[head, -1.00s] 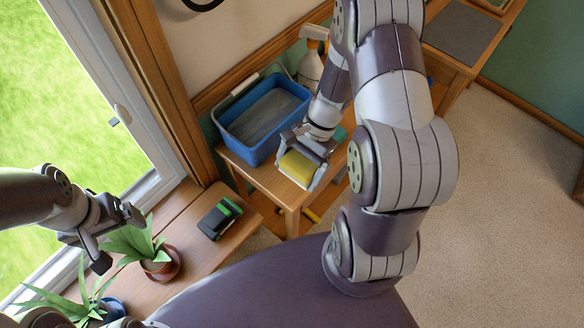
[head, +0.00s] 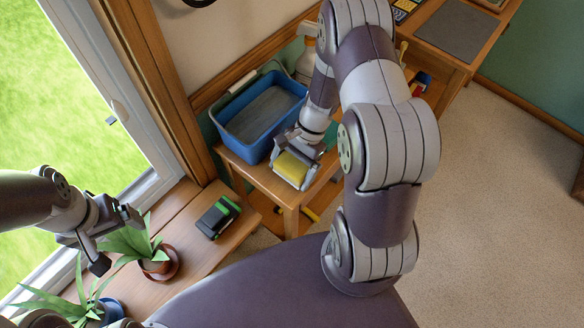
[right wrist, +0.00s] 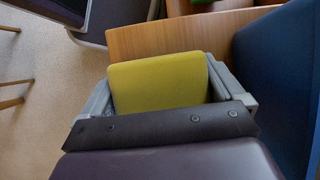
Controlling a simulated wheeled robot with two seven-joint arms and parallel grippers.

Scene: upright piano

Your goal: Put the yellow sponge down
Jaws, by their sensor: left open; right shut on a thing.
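The yellow sponge (head: 293,168) is between the fingers of my right gripper (head: 296,172), which is shut on it. They are at the front end of a small wooden stool (head: 262,187), just right of the blue basin. In the right wrist view the sponge (right wrist: 160,83) fills the space between both fingers, with the wooden top beyond it. I cannot tell whether the sponge touches the wood. My left gripper (head: 115,238) is open and empty near the window, above a potted plant.
A blue basin (head: 240,143) stands on the stool, with a spray bottle (head: 306,62) behind. A black and green block (head: 219,216) and potted plants (head: 150,250) sit on the wooden sill. Carpet (head: 490,200) lies open at right.

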